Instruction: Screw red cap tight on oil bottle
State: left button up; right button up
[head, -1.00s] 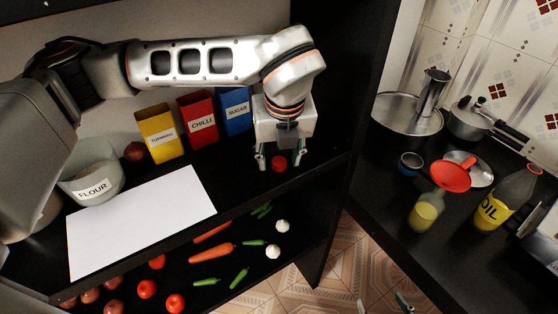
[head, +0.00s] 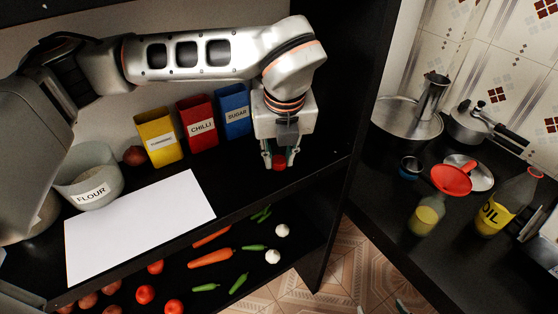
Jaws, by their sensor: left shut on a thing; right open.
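The red cap (head: 279,162) is at the right end of the black shelf. My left gripper (head: 279,157) points down over it and is shut on it, with a finger on each side. The oil bottle (head: 494,216), with yellow oil and an OIL label, stands on the dark counter at the right; its neck leans toward the upper right in the picture. My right gripper (head: 382,308) shows only as fingertips at the bottom edge, apart and empty, away from the bottle.
A smaller bottle (head: 426,216) with a red funnel (head: 452,179) stands left of the oil bottle. Pots (head: 407,120) are behind. A flour bowl (head: 88,178), a white sheet (head: 140,225) and spice boxes (head: 202,122) share the shelf. A black upright panel (head: 335,200) divides shelf and counter.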

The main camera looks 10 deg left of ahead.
pick_arm(q)
jog(key=shift+b+v, duration=0.3)
jog(key=shift+v, duration=0.7)
jog(key=s+d+b, duration=0.3)
jog(key=s+d, duration=0.9)
jog(key=shift+d, duration=0.3)
